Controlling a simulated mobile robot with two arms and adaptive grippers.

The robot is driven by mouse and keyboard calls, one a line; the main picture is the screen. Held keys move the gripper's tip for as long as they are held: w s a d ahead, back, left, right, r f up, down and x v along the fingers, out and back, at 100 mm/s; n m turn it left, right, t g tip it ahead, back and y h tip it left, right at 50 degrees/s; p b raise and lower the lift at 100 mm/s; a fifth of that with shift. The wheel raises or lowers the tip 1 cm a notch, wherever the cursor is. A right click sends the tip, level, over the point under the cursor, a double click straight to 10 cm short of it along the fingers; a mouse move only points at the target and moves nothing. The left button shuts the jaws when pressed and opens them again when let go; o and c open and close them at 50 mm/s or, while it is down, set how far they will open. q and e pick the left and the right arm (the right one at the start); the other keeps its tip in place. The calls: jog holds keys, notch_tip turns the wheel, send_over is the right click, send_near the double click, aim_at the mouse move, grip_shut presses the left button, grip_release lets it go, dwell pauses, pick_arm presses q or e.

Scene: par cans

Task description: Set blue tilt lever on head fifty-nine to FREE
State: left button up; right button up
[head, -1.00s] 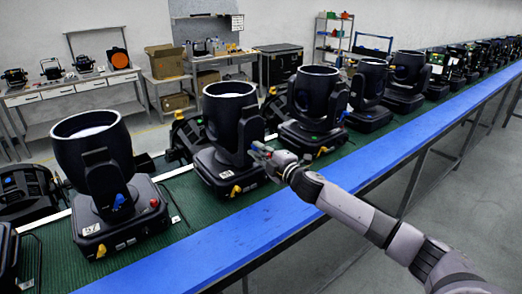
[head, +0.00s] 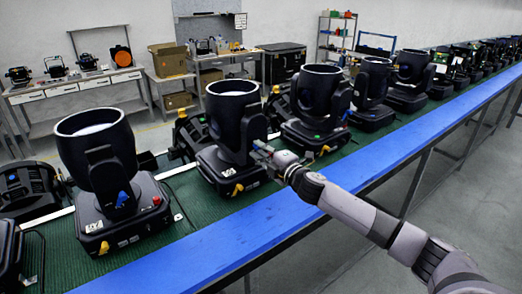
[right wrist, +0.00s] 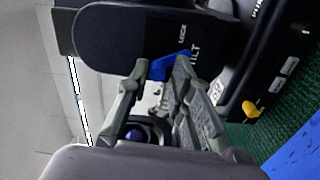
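A black moving head (head: 228,125) on the green belt stands at my right gripper (head: 262,151). Its number label (head: 226,190) is too small to read surely. In the right wrist view its yoke arm (right wrist: 130,30) carries the printed words LOCK and TILT. The blue tilt lever (right wrist: 160,70) sits just below that print, between the fingertips of my right gripper (right wrist: 160,72). One finger is on each side of the lever, and the right one partly covers it. Whether they press on it I cannot tell. No FREE mark shows. My left gripper is out of view.
A similar head (head: 97,155) with a blue lever (head: 122,197) stands to the left. Another (head: 318,95) stands behind to the right, with more along the belt. A blue rail (head: 300,215) runs along the belt's front edge. A yellow catch (right wrist: 250,109) shows on the base.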

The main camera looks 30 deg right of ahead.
jog(key=shift+o, duration=1.2)
jog(key=shift+r, duration=0.1)
jog(key=s+d, duration=0.1)
jog(key=s, duration=1.1)
